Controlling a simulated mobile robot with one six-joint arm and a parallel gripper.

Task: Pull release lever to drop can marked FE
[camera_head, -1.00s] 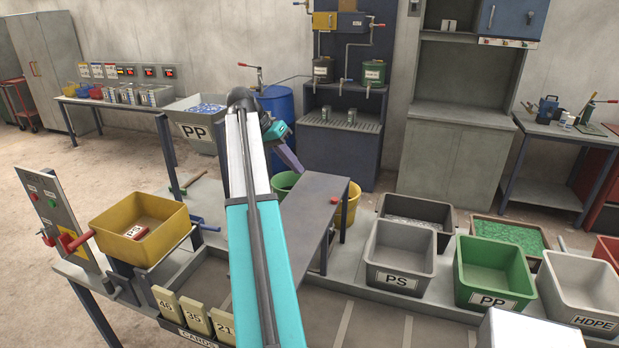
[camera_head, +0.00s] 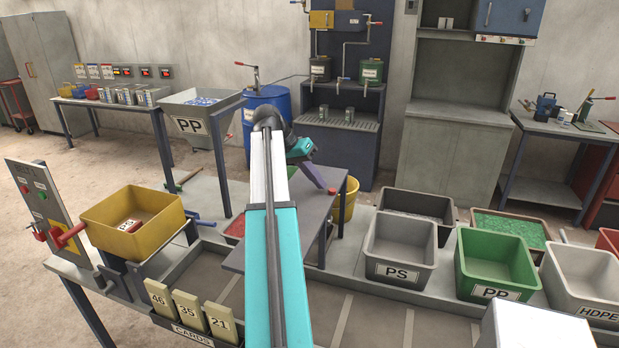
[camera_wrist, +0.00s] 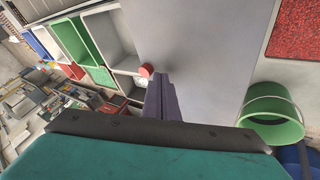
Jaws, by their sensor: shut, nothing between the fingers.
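My gripper (camera_head: 322,182) is a teal body with dark purple fingers, shut and empty, pointing down and right over a grey plate (camera_head: 290,225). It also shows in the wrist view (camera_wrist: 158,78). A small red knob (camera_head: 332,191) is close beside the fingertips; the wrist view shows this red knob (camera_wrist: 147,70) near the finger ends. Whether they touch, and whether it belongs to the release lever, I cannot tell. A red-handled lever (camera_head: 70,236) stands on the grey control panel (camera_head: 40,205) at left. I can read no FE mark on any can.
A yellow bin (camera_head: 130,222) sits at left. A grey PS bin (camera_head: 400,250), a green PP bin (camera_head: 497,262) and a white HDPE bin (camera_head: 580,280) line the right. A blue drum (camera_head: 266,115) stands behind my arm. Two small cans (camera_head: 337,113) stand on the grate behind.

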